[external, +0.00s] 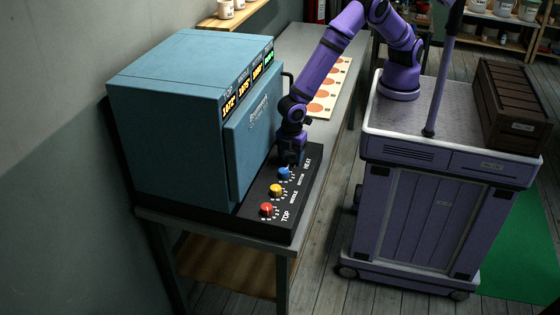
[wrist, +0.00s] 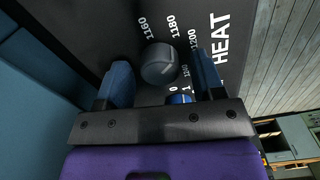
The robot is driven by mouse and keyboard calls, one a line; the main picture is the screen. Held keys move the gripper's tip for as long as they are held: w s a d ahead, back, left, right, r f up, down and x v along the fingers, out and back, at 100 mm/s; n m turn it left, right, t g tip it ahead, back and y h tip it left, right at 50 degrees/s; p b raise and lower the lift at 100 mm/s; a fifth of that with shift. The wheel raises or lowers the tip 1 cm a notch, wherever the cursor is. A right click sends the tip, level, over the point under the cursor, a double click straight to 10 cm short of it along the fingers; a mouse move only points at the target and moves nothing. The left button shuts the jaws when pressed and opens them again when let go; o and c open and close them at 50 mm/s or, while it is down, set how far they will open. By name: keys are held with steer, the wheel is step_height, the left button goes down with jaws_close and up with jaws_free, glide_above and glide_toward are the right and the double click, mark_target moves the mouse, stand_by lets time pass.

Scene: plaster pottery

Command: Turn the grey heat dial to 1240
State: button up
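The grey heat dial (wrist: 159,63) shows in the wrist view on a black panel (wrist: 95,30) beside the word HEAT. The figures 1160, 1180 and 1200 can be read around it; 1240 cannot be seen. A faint line marks its top, but its exact setting is hard to tell. My gripper (wrist: 161,70) is open, with one blue finger on each side of the dial and a gap to each. In the external view my gripper (external: 290,162) points down at the HEAT end of the panel and hides the grey dial.
A blue dial (external: 283,173), a yellow dial (external: 276,190) and a red dial (external: 267,209) line the same panel. The blue dial is close to my gripper. The blue-green kiln (external: 165,125) with lit displays stands beside the panel. A board with orange discs (external: 330,87) lies behind on the bench.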

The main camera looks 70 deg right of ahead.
steer(key=c, duration=0.8)
steer(key=shift+m, duration=0.3)
steer(key=m, duration=0.3)
steer(key=shift+m, duration=0.4)
steer(key=m, duration=1.3)
steer(key=shift+m, duration=0.4)
